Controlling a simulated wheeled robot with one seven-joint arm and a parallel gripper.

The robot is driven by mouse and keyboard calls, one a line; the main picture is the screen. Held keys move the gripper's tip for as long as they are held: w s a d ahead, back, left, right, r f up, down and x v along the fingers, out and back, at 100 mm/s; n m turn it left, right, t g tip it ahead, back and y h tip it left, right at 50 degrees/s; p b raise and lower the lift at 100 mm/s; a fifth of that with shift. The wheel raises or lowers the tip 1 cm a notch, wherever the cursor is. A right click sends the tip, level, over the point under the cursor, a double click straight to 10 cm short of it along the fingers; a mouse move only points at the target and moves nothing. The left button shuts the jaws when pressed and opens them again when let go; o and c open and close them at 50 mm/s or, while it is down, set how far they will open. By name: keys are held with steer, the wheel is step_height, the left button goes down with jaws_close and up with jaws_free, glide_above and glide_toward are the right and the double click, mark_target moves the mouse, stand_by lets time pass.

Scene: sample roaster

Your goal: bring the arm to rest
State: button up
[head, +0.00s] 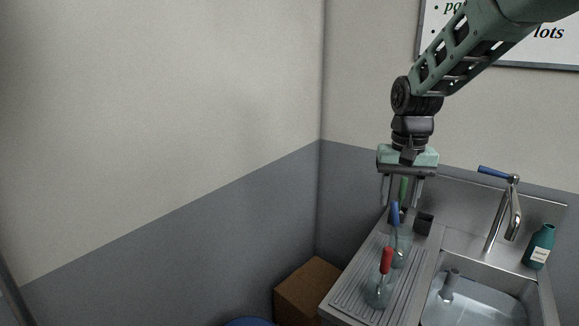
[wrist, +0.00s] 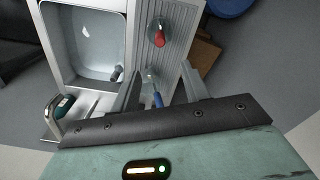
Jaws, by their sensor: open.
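My gripper (head: 402,190) hangs pointing down above the draining board beside the sink. Its two fingers are apart with nothing held between them. In the wrist view the open fingers of my gripper (wrist: 160,80) frame the draining board. A blue handle (head: 395,213) stands in a clear glass vessel below the gripper; it also shows between the fingers in the wrist view (wrist: 157,97). A green handle (head: 403,188) shows behind the fingers. A red handle (head: 386,262) stands in another glass vessel nearer the front.
The ribbed draining board (head: 352,294) adjoins a steel sink (head: 480,312) with a tap (head: 513,215). A teal bottle (head: 539,248) stands at the right, a small dark cup (head: 423,223) at the back. A brown box (head: 310,285) stands left of the counter. Space before the left wall looks clear.

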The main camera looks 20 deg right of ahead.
steer(key=s+a+f+n, duration=0.1)
steer(key=s+a+n, duration=0.25)
steer(key=a, duration=0.45)
steer(key=s+a+f+n, duration=0.1)
steer(key=s+a+n, duration=0.2)
steer(key=s+a, duration=0.35)
steer(key=s+a+f+n, duration=0.3)
steer(key=s+a+n, duration=0.3)
steer(key=s+a, duration=0.4)
steer(key=s, duration=0.4)
steer(key=shift+n+y+b, duration=0.3)
steer(key=shift+n+b, duration=0.05)
